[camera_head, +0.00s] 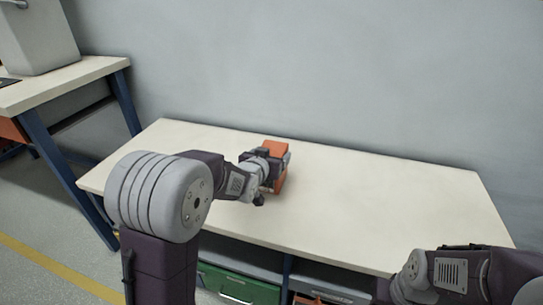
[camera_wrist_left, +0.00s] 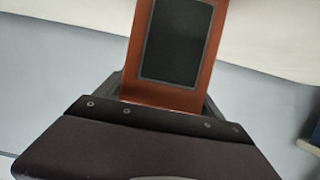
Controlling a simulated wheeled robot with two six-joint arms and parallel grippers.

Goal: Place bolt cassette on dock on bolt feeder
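An orange-brown block with a dark panel, which I take to be the bolt cassette (camera_head: 277,148), is at the middle of the long table, near its back. In the left wrist view the cassette (camera_wrist_left: 178,95) stands out from between my left gripper's fingers (camera_wrist_left: 165,95), which lie close along both sides. My left gripper (camera_head: 270,168) looks shut on it. I cannot tell whether the cassette touches the tabletop. My right arm is at the lower right; its gripper end (camera_head: 385,291) is barely seen. A grey machine (camera_head: 42,38), possibly the bolt feeder, stands partly cut off at upper left; no dock is clear.
The cream tabletop (camera_head: 390,195) is clear to the right of the cassette. A second table (camera_head: 75,75) with blue legs stands at the left, a gap between them. A green bin (camera_head: 238,286) sits under the long table. A grey wall is behind.

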